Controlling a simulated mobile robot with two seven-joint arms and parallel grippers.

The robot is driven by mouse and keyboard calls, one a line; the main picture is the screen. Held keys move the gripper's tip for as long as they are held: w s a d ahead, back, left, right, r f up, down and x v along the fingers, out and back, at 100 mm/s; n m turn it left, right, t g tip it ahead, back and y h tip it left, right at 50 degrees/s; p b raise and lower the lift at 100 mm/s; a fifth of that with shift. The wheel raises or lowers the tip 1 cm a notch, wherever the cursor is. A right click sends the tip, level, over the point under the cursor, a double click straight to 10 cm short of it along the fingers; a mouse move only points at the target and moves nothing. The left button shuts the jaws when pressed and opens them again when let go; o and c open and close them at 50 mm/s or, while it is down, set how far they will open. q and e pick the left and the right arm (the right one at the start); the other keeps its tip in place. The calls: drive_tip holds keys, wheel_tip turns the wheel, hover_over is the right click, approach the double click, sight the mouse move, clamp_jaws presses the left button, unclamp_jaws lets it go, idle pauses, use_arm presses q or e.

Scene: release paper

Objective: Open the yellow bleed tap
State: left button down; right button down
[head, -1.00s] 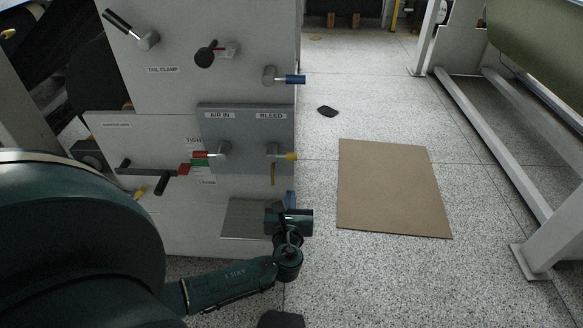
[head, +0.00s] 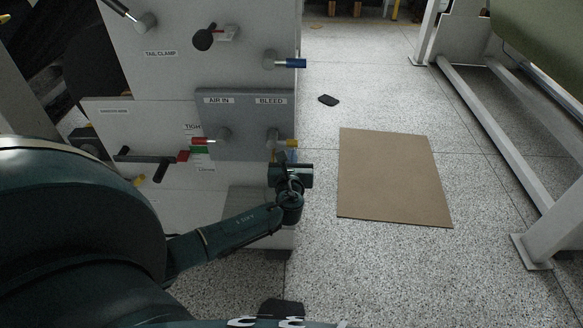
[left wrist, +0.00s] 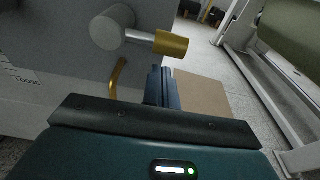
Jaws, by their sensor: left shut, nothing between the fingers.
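The yellow bleed tap (head: 290,143) sticks out to the right from a grey round hub under the BLEED label (head: 271,100). In the left wrist view the tap's yellow sleeve (left wrist: 171,44) sits on a short metal rod, pointing right. A bent yellow-brass pipe (left wrist: 118,76) hangs below the hub. My left gripper (head: 291,157) is just below the tap, its wrist hiding the lower panel. Its blue fingers (left wrist: 161,84) are shut and empty, below the sleeve in the left wrist view; I see no contact. My right gripper is not in view.
A red AIR IN tap (head: 201,141) is left of the bleed tap on the same grey panel. A blue-ended handle (head: 290,63) juts out above. A brown board (head: 392,180) lies on the open floor to the right, near a white metal frame (head: 490,140).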

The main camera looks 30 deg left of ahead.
use_arm(q)
drive_tip(key=shift+s+r, duration=0.2)
drive_tip(key=shift+r, duration=0.6)
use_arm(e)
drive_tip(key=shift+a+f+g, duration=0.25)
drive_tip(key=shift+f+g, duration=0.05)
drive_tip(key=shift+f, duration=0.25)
